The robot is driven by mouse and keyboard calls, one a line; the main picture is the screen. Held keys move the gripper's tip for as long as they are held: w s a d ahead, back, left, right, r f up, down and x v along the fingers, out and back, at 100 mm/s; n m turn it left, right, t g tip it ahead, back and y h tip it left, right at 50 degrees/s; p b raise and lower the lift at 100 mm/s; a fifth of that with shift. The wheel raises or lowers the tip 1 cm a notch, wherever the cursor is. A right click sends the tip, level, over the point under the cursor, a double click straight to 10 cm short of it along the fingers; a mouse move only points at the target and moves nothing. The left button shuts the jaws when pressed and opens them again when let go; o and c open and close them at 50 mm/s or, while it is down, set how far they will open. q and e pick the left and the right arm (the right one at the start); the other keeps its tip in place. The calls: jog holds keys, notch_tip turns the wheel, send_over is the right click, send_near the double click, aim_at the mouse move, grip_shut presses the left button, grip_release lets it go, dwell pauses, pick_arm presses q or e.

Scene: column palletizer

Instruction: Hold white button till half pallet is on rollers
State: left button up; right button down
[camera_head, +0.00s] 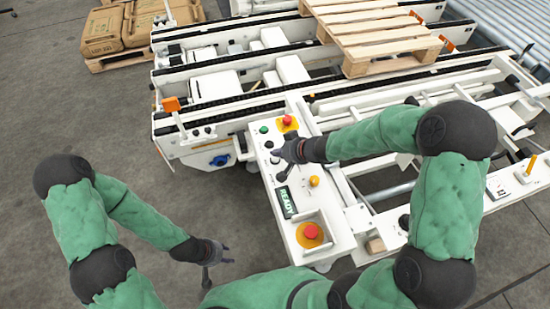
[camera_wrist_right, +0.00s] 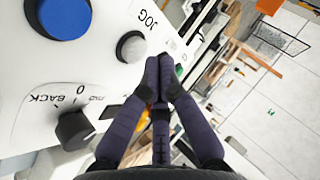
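The wooden pallet (camera_head: 375,40) lies on the white conveyor machine at the top of the head view, its top edge cut off. Grey rollers (camera_head: 490,18) lie to its right. My right gripper (camera_head: 277,154) is over the white control panel (camera_head: 277,217). My left gripper (camera_head: 228,254) is open and empty, low beside the panel.
The panel carries a green button (camera_head: 264,130), red buttons (camera_head: 311,232), a yellow button (camera_head: 314,182) and a READY display (camera_head: 287,202). The wrist view shows a blue button (camera_wrist_right: 64,15) and a black knob (camera_wrist_right: 74,129). Brown sacks (camera_head: 103,30) stand top left. Left floor is clear.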

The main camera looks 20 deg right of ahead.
dwell(0.4)
jog(key=shift+f, duration=0.4)
